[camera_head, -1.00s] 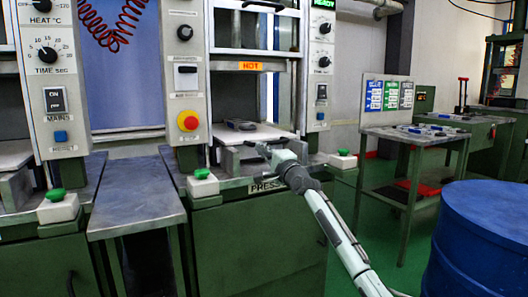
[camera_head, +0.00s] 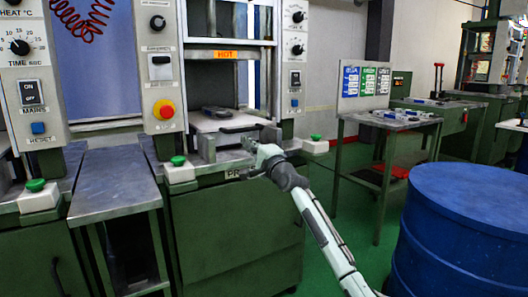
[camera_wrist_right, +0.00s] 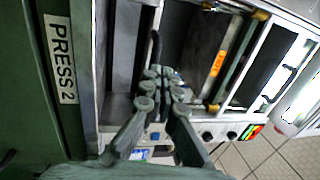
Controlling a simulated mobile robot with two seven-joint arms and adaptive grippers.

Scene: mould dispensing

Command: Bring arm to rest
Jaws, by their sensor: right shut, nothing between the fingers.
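My right arm reaches in from the lower right of the head view. My right gripper (camera_head: 228,131) is in front of the press with the HOT label, near the front of its pale lower plate (camera_head: 205,122). In the right wrist view my right gripper (camera_wrist_right: 160,74) has its fingers together, with nothing between them. My left gripper is not in view.
A bare metal side table (camera_head: 115,182) stands left of the press. Green buttons on white boxes (camera_head: 179,172) line the front. A blue drum (camera_head: 462,235) is close at the right. A green bench (camera_head: 388,121) with small parts stands behind, with open green floor between.

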